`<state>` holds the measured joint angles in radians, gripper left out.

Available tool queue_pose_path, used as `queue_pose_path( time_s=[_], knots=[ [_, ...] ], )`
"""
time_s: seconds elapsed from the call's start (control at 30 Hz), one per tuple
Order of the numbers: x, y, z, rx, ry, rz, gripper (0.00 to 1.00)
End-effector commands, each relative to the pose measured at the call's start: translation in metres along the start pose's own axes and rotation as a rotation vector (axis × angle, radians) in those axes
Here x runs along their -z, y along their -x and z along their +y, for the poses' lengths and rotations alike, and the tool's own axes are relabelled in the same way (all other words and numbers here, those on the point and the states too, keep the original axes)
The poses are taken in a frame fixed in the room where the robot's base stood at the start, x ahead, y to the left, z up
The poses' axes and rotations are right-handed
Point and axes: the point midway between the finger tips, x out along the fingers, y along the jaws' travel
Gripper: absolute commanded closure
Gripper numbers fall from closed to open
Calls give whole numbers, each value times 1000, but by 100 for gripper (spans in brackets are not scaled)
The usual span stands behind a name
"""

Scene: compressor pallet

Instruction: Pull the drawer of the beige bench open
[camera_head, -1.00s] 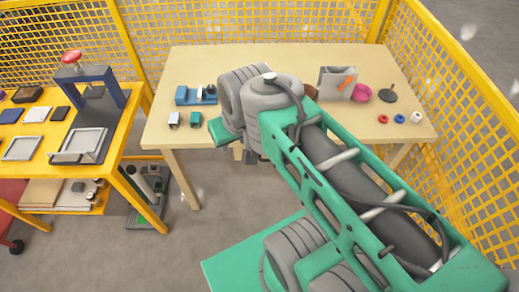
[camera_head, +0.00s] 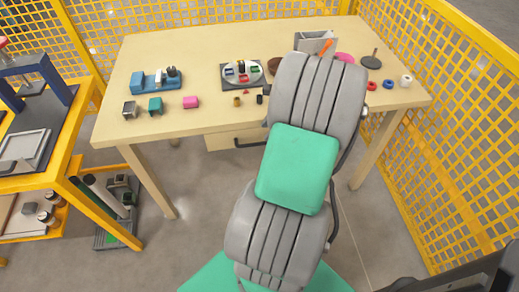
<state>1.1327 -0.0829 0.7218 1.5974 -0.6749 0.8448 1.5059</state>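The beige bench (camera_head: 200,60) stands ahead, with several small items on its top. Its drawer (camera_head: 222,140) hangs under the front edge, left of my arm, and its beige front looks level with the bench edge. A dark bar handle (camera_head: 250,144) shows on the drawer front. The right part of the drawer and handle is hidden behind my grey and green arm. I cannot make out my gripper; only arm links show, and a dark part at the bottom right corner is too cut off to identify.
A yellow table (camera_head: 75,165) with a blue press frame (camera_head: 45,70) stands at the left. Yellow mesh fencing (camera_head: 440,110) closes off the back and right. Bench legs (camera_head: 150,180) reach the floor. Grey floor (camera_head: 215,205) is free before the bench.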

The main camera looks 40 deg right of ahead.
Motion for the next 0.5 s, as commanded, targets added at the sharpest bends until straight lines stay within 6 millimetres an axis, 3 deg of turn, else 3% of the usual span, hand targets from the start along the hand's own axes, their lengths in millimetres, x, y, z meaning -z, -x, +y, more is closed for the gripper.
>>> queue_pose_path(
  time_s=[0.33,0.5],
  knots=[
    [1,-56,1,-1,-12,-2,66],
    [1,-74,0,1,-11,0,66]
  ],
)
